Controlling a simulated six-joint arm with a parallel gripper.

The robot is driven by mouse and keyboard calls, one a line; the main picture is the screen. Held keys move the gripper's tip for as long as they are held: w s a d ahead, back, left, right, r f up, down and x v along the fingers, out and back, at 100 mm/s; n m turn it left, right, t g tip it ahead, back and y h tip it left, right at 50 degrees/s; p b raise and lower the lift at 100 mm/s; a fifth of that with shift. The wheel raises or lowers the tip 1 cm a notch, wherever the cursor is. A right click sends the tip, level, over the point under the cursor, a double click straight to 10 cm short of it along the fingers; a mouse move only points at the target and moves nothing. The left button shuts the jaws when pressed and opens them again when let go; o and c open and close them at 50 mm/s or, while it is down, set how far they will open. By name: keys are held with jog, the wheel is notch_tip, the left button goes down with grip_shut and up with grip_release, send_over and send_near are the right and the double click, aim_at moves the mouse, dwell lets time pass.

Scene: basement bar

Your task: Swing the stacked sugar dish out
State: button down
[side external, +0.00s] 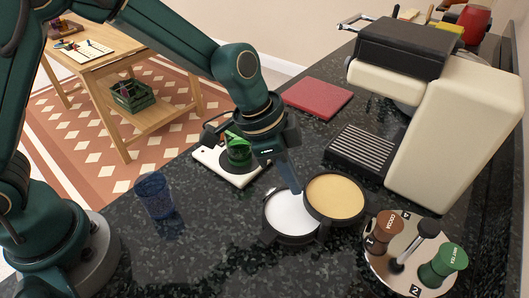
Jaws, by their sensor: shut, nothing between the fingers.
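Two round dark-rimmed dishes sit on the black speckled counter, the right one overlapping the left. The right dish (335,195) holds a tan filling and appears to sit higher. The left dish (288,219) holds a white filling, and its right part is hidden under the tan one. I cannot tell by a label which one is the sugar dish. My gripper (293,187) is shut and empty, pointing down, with its tips at the far edge of the white dish, close to the left rim of the tan one. Whether it touches either rim is unclear.
A blue glass (154,194) stands at the left. A green item on a white board (213,163) is behind my gripper. A cream machine (455,130) stands at the right, a round carousel with canisters (408,268) at the front right. A red board (317,97) lies at the back.

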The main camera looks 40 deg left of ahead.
jog(key=shift+s+a, duration=0.2)
jog(key=shift+a, duration=0.2)
jog(key=a, duration=0.1)
jog(key=s+a, duration=0.1)
jog(key=shift+s+a+r, duration=0.3)
jog(key=s+a+r+t, duration=0.1)
jog(key=a+r, duration=0.1)
jog(key=r, duration=0.4)
jog(key=s+a+r, duration=0.2)
jog(key=a+r, duration=0.1)
jog(key=r, duration=0.3)
jog(key=s+a+f+n+t+y, duration=0.2)
jog(key=s+a+n+y, duration=0.1)
jog(key=s+a+n, duration=0.5)
jog(key=s+n, duration=0.2)
jog(key=shift+s+a+n+y, duration=0.25)
jog(key=shift+s+n+y, duration=0.05)
jog(key=shift+s+n, duration=0.1)
jog(key=shift+w, duration=0.1)
